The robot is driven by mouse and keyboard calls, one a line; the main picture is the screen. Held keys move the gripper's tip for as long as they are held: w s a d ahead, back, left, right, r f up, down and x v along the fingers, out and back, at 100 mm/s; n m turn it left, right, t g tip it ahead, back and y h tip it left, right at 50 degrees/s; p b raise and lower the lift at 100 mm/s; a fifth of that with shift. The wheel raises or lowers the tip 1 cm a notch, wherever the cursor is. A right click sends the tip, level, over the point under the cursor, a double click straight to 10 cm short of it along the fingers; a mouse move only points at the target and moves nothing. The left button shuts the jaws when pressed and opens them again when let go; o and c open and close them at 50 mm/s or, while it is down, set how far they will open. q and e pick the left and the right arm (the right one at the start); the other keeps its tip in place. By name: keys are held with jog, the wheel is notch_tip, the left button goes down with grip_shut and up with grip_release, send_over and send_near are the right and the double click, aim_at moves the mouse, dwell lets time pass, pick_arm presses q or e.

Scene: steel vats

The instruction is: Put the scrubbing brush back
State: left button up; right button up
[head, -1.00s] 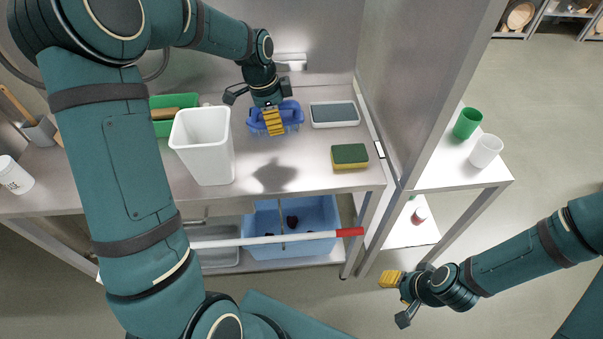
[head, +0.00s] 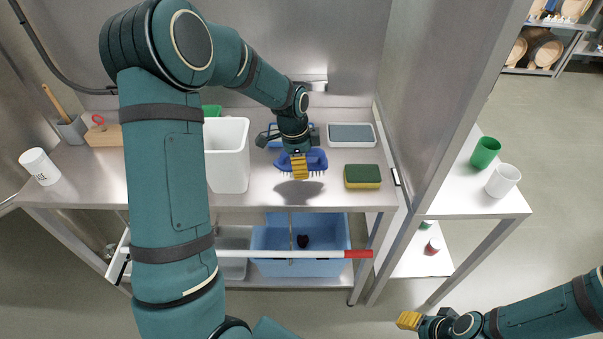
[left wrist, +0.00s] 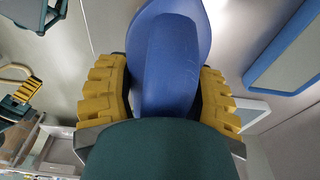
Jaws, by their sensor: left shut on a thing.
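The scrubbing brush (head: 315,160) is blue with short bristles facing down. My left gripper (head: 300,166) is shut on it and holds it over the steel counter, with a shadow below. In the left wrist view the brush's smooth blue body (left wrist: 170,60) sits between the yellow fingers (left wrist: 165,95). A shallow blue-rimmed tray (head: 273,128) lies behind the brush, partly hidden by my left gripper; it also shows in the left wrist view (left wrist: 262,75). My right gripper (head: 412,320) is low at the bottom right, away from the counter; its opening is unclear.
A white bin (head: 229,160) stands left of the brush. A green-and-yellow sponge (head: 362,176) and a white tray with a grey inside (head: 352,134) lie to the right. The counter's front edge is near. A steel partition (head: 425,100) closes the right side.

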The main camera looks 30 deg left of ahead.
pick_arm(q)
jog(key=shift+f+b, duration=0.3)
jog(key=shift+f, duration=1.35)
jog(key=shift+f, duration=0.1)
jog(key=o, duration=1.2)
jog(key=shift+o, duration=0.2)
jog(key=shift+r, duration=0.4)
jog(key=r, duration=0.3)
jog(key=a+r+p, duration=0.1)
jog(key=r, duration=0.3)
jog(key=s+r+p, duration=0.1)
jog(key=r, duration=0.3)
jog(key=shift+a+r, duration=0.2)
